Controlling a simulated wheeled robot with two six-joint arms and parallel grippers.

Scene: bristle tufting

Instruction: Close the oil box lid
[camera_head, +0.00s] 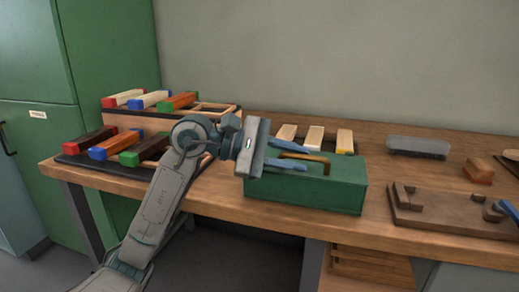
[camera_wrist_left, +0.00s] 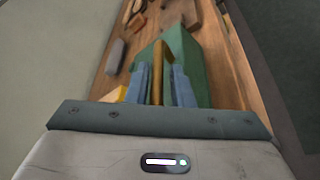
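The green oil box (camera_head: 305,193) stands on the workbench with its flat green top facing up. A brass bar handle (camera_head: 318,157) lies along the top; whether the lid is fully down is unclear. The box (camera_wrist_left: 190,60) and handle (camera_wrist_left: 157,65) also show in the left wrist view. My left gripper (camera_head: 304,159) is over the box top, its two blue fingers apart, one on each side of the handle. In the wrist view, narrow gaps show between fingers and handle. My right gripper (camera_head: 501,211) shows only partly at the right edge, by a brown wooden block fixture.
Racks of coloured-end blocks (camera_head: 128,147) stand left of the box. Pale and yellow blocks (camera_head: 314,137) stand behind it. A grey brush-like block (camera_head: 416,146) and a wooden fixture (camera_head: 440,215) are to the right. Bare bench (camera_head: 379,215) lies between box and fixture.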

